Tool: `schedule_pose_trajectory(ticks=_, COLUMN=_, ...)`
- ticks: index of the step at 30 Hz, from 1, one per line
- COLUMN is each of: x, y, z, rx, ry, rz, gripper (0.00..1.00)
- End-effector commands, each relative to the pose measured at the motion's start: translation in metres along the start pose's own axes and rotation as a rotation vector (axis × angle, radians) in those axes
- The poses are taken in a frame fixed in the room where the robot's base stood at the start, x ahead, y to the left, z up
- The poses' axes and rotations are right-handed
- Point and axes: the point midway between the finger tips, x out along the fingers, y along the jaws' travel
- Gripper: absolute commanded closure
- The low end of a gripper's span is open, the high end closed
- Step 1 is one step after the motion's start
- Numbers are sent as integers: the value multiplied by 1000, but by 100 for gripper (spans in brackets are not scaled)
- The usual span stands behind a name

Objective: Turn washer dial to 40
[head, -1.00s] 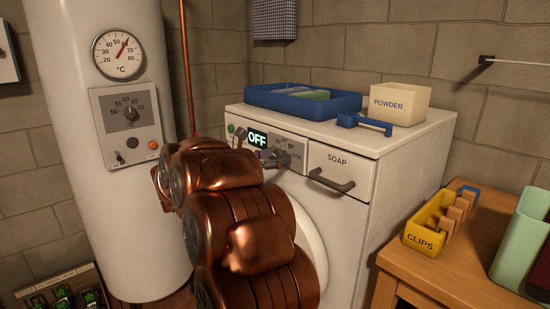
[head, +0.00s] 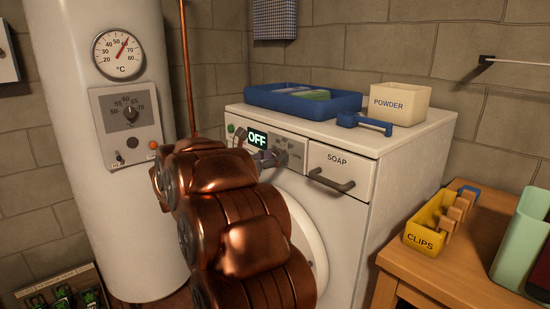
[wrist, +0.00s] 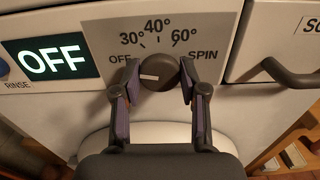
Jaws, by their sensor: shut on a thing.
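The washer (head: 405,180) is white, with a grey panel at the top of its front. Its dark round dial (wrist: 157,72) has a white pointer mark aimed left, towards the OFF label. The labels OFF, 30°, 40°, 60° and SPIN run around the dial, with 40° (wrist: 157,26) at the top. The display (wrist: 45,58) reads OFF, as it also does in the head view (head: 257,138). My gripper (wrist: 159,77) is shut on the dial, one finger on each side. In the head view my copper arm partly hides the panel, and the dial is hard to make out.
The soap drawer (head: 338,170) with its protruding handle is right of the panel. A blue tray (head: 262,99), a powder box (head: 399,103) and a blue brush (head: 362,122) stand on the washer. A white boiler (head: 95,200) stands left; a wooden table (head: 440,265) holds a clips box (head: 419,241).

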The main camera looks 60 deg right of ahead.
Motion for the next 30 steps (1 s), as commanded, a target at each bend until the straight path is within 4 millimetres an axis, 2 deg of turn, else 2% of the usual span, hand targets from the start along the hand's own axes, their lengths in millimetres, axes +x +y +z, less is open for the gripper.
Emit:
schedule_pose_trajectory(ticks=14, x=1, y=-2, z=-2, rx=286, ry=-4, rz=-5, gripper=92)
schedule_pose_trajectory(ticks=30, x=1, y=-1, z=-5, rx=788, ry=-2, rz=-2, gripper=92)
